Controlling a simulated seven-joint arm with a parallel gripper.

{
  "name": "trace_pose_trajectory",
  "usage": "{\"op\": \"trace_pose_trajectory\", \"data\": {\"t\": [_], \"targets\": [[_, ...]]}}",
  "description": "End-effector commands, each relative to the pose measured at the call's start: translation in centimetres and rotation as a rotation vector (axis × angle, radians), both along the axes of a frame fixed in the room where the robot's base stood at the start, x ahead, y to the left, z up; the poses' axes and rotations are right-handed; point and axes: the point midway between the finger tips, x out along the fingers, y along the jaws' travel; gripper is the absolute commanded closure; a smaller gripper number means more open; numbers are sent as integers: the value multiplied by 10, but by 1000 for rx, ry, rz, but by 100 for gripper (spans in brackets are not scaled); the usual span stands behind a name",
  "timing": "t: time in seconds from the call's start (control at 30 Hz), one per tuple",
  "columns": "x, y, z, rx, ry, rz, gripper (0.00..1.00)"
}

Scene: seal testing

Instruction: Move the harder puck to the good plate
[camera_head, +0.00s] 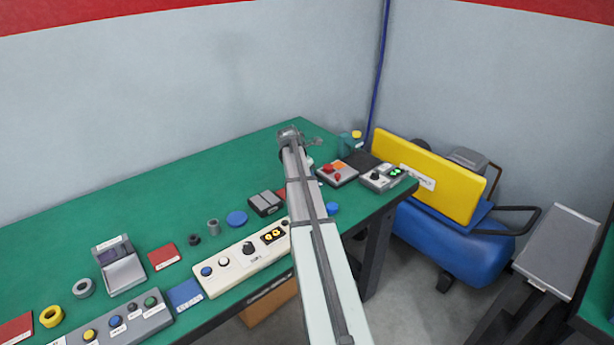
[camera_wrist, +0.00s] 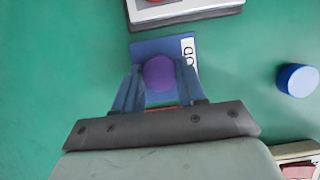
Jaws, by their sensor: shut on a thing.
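In the wrist view my gripper (camera_wrist: 160,82) is shut on a purple puck (camera_wrist: 158,73), with one blue-tinted finger on each side of it. I cannot tell whether the puck touches the plate. A separate blue puck (camera_wrist: 298,80) stands on the green bench to the right, and it also shows in the head view (camera_head: 333,208). In the head view my arm hides the gripper, the held puck and the plate.
A grey device with red buttons (camera_head: 337,173) stands just beyond the plate. A cream control panel (camera_head: 245,262) lies on the near side. A black-and-grey block (camera_head: 265,203) and a blue disc (camera_head: 237,218) are left of my arm. The bench's back-left area is clear.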

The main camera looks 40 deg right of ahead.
Motion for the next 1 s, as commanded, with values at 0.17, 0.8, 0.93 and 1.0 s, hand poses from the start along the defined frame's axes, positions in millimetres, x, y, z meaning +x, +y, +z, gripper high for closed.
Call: {"op": "trace_pose_trajectory", "data": {"t": [0.17, 0.8, 0.93, 1.0], "targets": [[0, 0, -2, 0, 0, 0, 89], [0, 0, 0, 0, 0, 0, 34], [0, 5, 11, 0, 0, 1, 34], [0, 8, 21, -1, -2, 1, 34]]}}
